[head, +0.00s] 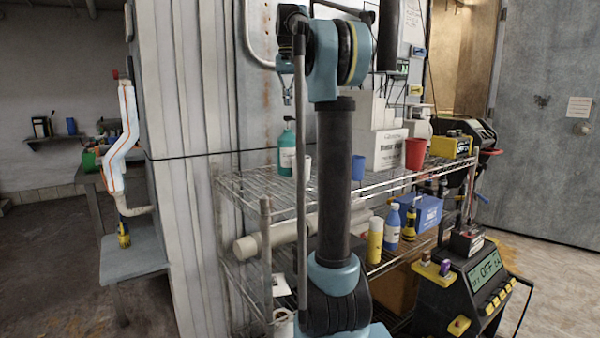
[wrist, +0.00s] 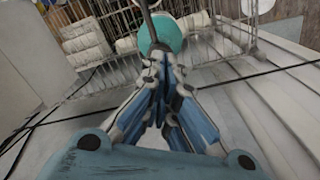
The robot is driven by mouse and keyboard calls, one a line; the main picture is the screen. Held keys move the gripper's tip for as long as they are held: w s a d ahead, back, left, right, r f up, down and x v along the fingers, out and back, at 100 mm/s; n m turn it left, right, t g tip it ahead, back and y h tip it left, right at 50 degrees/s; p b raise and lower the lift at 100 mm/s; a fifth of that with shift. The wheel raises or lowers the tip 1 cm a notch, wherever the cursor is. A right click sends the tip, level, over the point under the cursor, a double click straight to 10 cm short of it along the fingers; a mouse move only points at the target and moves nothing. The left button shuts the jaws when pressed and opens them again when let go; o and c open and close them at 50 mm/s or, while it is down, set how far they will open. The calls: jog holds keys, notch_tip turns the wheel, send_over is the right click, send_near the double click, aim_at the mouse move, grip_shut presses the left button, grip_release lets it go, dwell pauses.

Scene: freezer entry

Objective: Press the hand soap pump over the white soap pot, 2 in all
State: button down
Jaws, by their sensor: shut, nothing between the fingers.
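The teal hand soap bottle (head: 287,158) stands upright on the top wire shelf, its pump head (head: 289,119) on top. A small white pot (head: 307,168) stands just to its right, partly hidden behind my arm's thin rod. My gripper (head: 287,100) points down above the pump head, with a small gap visible between them. In the wrist view the fingers (wrist: 165,80) are shut together with nothing between them. Beyond their tips the round teal bottle (wrist: 172,35) shows, with a dark bar crossing it. The pump head is not clearly visible there.
The wire shelf (head: 255,184) also carries a blue cup (head: 358,167), a red cup (head: 415,154) and white boxes (head: 385,150). My arm hides the middle of the shelf. A corrugated wall (head: 185,130) stands close on the left.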

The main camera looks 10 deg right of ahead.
jog(key=shift+r, duration=2.1)
